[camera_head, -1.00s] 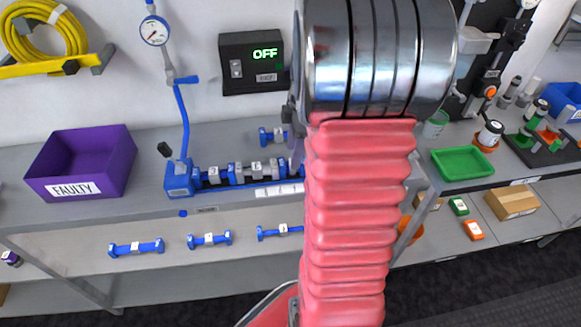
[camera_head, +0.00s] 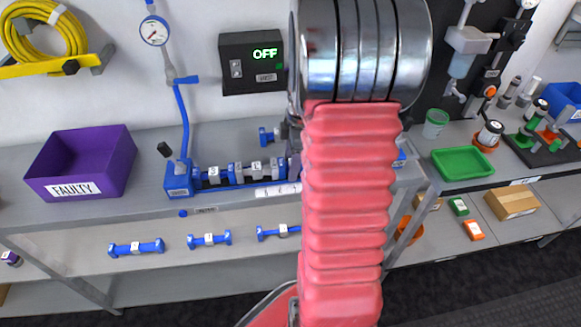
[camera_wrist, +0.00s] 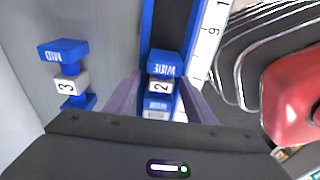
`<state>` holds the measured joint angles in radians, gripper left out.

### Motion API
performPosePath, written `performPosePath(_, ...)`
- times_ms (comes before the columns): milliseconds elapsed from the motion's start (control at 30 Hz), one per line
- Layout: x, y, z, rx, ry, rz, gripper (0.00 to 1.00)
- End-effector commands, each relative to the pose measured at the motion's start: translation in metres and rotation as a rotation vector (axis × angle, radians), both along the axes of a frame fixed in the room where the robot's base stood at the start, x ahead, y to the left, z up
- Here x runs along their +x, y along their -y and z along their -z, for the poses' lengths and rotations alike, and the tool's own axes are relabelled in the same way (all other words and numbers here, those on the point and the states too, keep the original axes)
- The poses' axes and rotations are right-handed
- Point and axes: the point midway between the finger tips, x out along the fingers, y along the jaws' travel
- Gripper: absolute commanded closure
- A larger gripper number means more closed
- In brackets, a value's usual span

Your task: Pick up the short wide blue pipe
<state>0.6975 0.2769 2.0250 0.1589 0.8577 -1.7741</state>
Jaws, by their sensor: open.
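In the wrist view, a blue pipe (camera_wrist: 164,66) marked WIDE, with a white collar marked 2, sits in line with a blue-edged dark channel. My gripper (camera_wrist: 160,98) is open, with one finger on each side of this pipe; I cannot tell whether they touch it. The pipe's near end is partly hidden by the gripper body. In the head view, my arm hides most of the gripper and this pipe.
A blue pipe marked MID and 3 (camera_wrist: 68,75) stands left of my gripper. The blue test rig (camera_head: 180,180) holds other pipes. Several blue pipes (camera_head: 209,239) lie on the lower shelf. A purple FAULTY bin (camera_head: 80,165) stands left.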

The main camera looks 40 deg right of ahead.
Motion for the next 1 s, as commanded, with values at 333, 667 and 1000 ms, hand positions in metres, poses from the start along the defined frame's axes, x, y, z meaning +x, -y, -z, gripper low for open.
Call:
performPosePath(333, -0.0001, -0.0003, -0.0001, 0.000, 0.000, 0.000, 0.50)
performPosePath(667, 0.0000, -0.0001, -0.0003, 0.000, 0.000, 0.000, 0.70)
performPosePath(1000, -0.0001, 0.0001, -0.0004, 0.000, 0.000, 0.000, 0.94)
